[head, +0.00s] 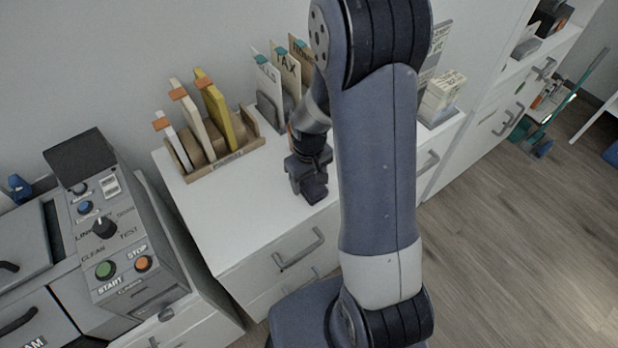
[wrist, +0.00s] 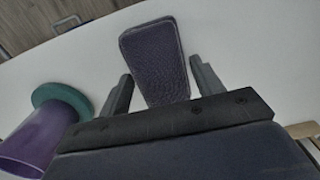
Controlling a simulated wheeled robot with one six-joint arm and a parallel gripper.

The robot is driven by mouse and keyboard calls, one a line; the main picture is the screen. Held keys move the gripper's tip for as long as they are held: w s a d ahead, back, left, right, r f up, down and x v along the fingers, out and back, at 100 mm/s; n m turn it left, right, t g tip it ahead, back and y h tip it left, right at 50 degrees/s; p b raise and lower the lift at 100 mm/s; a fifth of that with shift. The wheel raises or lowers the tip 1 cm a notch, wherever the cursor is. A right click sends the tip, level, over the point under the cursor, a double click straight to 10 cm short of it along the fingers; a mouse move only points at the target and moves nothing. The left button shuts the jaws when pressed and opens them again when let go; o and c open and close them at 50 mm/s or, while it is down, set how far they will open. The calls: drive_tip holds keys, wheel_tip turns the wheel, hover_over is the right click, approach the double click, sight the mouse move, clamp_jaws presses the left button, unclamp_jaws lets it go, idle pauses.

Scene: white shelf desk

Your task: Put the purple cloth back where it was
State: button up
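A dark purple, textured folded piece (wrist: 153,55), which looks like the purple cloth, lies in front of my gripper in the wrist view. My gripper (wrist: 162,85) is open, with one finger on each side of the cloth's near end. Narrow gaps show between the fingers and the cloth, so I see no firm hold. In the head view my gripper (head: 312,192) is low over the white desk top (head: 250,215), near its front edge. The cloth cannot be told apart from the dark gripper there.
A purple cup-like object (wrist: 35,145) with a teal rim (wrist: 65,97) is left of my gripper. A wooden rack (head: 215,163) with upright folders stands at the back left, and labelled files (head: 268,85) at the back. A control box (head: 120,235) stands left. The desk's front left is clear.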

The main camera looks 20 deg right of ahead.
sight(309, 181)
drive_tip(key=shift+o, duration=1.3)
wheel_tip(309, 181, up, 12)
drive_tip(key=p, duration=0.1)
drive_tip(key=shift+r, duration=0.2)
drive_tip(key=shift+f, duration=0.1)
wheel_tip(309, 181, down, 12)
drive_tip(key=shift+f+b, duration=0.15)
drive_tip(key=shift+b, duration=0.3)
drive_tip(key=shift+r, duration=1.45)
